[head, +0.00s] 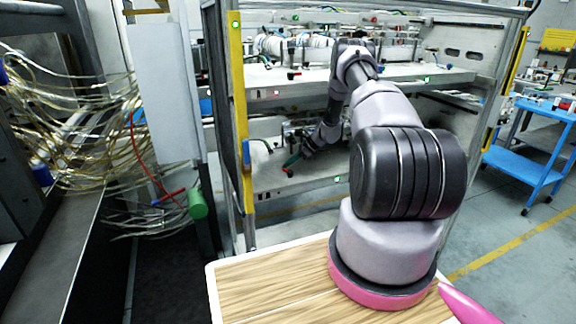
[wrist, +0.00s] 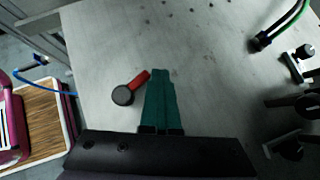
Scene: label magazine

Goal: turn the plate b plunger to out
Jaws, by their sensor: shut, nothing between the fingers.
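A small plunger with a round black knob (wrist: 122,95) and a short red lever (wrist: 138,79) sits on the pale metal plate (wrist: 105,30). I see no label naming it plate b. The red lever points up and right in the wrist view. My gripper (wrist: 161,72) has green fingers, shut together with nothing between them. The fingertips are just right of the red lever's end; I cannot tell if they touch it. In the head view my gripper (head: 291,163) is over the lower shelf, with the red lever (head: 287,171) small below its tips.
A similar red-ended lever (head: 293,75) is on the upper shelf (head: 270,92). A yellow frame post (head: 238,110) stands left of my arm. Black clamps (wrist: 300,102) and a green-black cable (wrist: 275,32) are at the wrist view's right. The plate above the fingertips is mostly clear.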

